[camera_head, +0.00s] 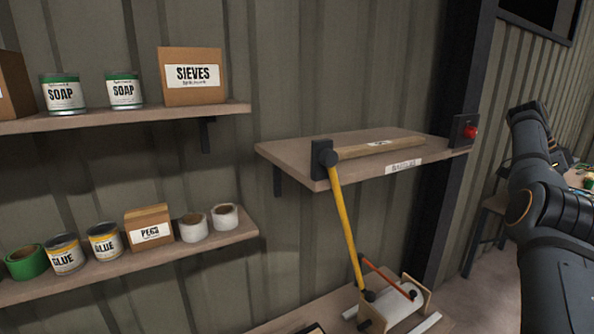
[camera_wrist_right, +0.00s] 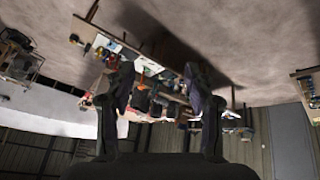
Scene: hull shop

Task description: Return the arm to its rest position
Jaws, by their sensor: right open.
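My right arm (camera_head: 556,220) rises along the right side of the head view, dark and bent, with its elbow near the post. I cannot make out its gripper there. In the right wrist view my right gripper (camera_wrist_right: 158,72) is open, its two dark fingers well apart, and nothing is held between them. Behind the fingers are distant, tilted work tables with small items. My left arm and gripper are not in view.
Left shelves carry soap tins (camera_head: 62,94), a sieves box (camera_head: 192,76) and glue tins (camera_head: 104,241). A red button (camera_head: 470,132) is on the dark post.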

